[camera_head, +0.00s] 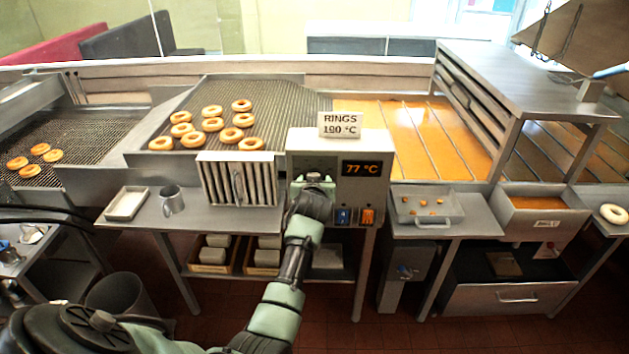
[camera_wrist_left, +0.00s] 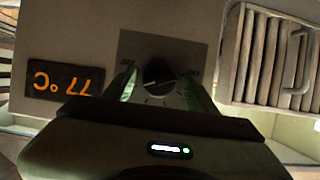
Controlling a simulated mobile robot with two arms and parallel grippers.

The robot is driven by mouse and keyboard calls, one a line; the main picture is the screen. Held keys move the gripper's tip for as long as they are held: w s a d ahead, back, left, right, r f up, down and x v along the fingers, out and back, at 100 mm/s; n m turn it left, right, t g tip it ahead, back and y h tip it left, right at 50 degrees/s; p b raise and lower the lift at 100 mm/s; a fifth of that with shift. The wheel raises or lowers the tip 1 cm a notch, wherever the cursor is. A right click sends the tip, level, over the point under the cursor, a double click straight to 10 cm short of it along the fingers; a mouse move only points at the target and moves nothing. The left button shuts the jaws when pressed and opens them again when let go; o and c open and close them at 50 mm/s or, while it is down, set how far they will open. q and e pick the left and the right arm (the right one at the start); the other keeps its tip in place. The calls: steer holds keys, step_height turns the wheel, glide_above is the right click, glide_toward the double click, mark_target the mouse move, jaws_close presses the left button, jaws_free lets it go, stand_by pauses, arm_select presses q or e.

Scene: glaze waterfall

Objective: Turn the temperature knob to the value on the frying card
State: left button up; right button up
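The temperature knob (camera_wrist_left: 159,76) is a dark round dial on a dark plate in the left wrist view, with a light pointer mark. My left gripper (camera_wrist_left: 160,88) has one green finger on each side of it, with small gaps seeming to show. In the head view my left gripper (camera_head: 313,181) hides the knob. The display (camera_head: 366,168) reads 77 °C; it appears upside down in the left wrist view (camera_wrist_left: 63,82). The frying card (camera_head: 340,124) stands on top of the control box (camera_head: 300,142) and reads RINGS, with a °C value whose middle digit is unclear. My right gripper is not in view.
A blue switch (camera_head: 342,216) and an orange switch (camera_head: 367,216) sit low on the box. A ribbed metal panel (camera_head: 238,182) stands close left of the box. Orange oil (camera_head: 412,128) fills the fryer behind right. Several rings lie on the mesh (camera_head: 285,105) behind left.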

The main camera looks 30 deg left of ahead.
arm_select(q)
steer(key=shift+r, duration=0.1)
steer(key=b+v, duration=0.2)
steer(key=v, duration=0.5)
steer(key=shift+s, duration=0.3)
steer(key=shift+d, duration=0.1)
stand_by(0.4)
